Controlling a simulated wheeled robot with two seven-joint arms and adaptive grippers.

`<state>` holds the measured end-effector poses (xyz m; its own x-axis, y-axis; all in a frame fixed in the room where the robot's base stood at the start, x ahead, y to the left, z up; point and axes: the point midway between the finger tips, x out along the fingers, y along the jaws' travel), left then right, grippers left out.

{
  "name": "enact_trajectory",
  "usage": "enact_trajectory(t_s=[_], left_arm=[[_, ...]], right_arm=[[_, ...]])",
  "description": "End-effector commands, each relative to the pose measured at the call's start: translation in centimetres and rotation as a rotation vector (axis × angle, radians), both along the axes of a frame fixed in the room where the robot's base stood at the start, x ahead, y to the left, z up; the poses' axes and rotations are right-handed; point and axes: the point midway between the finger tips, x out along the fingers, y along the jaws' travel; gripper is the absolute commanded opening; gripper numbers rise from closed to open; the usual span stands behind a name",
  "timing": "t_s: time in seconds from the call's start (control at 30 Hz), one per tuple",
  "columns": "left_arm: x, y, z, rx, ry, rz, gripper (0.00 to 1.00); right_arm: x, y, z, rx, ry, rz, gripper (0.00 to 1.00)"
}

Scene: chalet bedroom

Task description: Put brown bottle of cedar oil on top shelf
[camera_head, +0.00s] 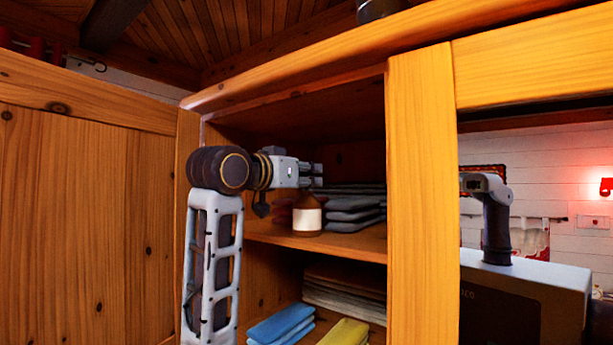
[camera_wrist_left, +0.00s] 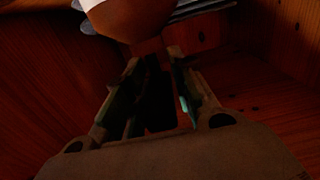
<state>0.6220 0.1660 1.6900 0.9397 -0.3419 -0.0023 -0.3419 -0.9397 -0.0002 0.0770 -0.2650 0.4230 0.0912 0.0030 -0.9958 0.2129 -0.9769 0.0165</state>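The brown bottle (camera_head: 307,218) with a white label stands upright on the wooden shelf (camera_head: 345,243), the upper of the two visible in the open cabinet. My left gripper (camera_head: 318,175) reaches in from the left, level, just above the bottle's body, and hides its top. In the left wrist view the bottle (camera_wrist_left: 130,18) is at the top edge, its narrow end near the fingertips. My right gripper is not in view.
Folded grey cloths (camera_head: 353,213) lie right of the bottle. Blue (camera_head: 281,325) and yellow (camera_head: 345,333) cloths lie on the shelf below. A thick wooden post (camera_head: 422,200) bounds the opening on the right. The wooden door (camera_head: 85,215) stands left. A dark-fronted box (camera_head: 520,310) is beyond the post.

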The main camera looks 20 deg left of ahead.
Motion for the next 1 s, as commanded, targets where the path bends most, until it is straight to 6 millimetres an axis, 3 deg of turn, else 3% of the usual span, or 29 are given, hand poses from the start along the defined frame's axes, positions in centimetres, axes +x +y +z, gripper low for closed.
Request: enact_trajectory(t_s=[0.07,0.57,1.0], left_arm=[[0.0,0.0,0.0,0.0,0.0,0.0,0.39],[0.0,0.0,0.4,0.0,0.0,0.0,0.39],[-4.6,1.7,0.2,0.0,-0.003,0.002,0.39]], right_arm=[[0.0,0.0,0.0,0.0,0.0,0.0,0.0],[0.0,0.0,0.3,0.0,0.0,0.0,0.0],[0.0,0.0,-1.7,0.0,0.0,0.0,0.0]])
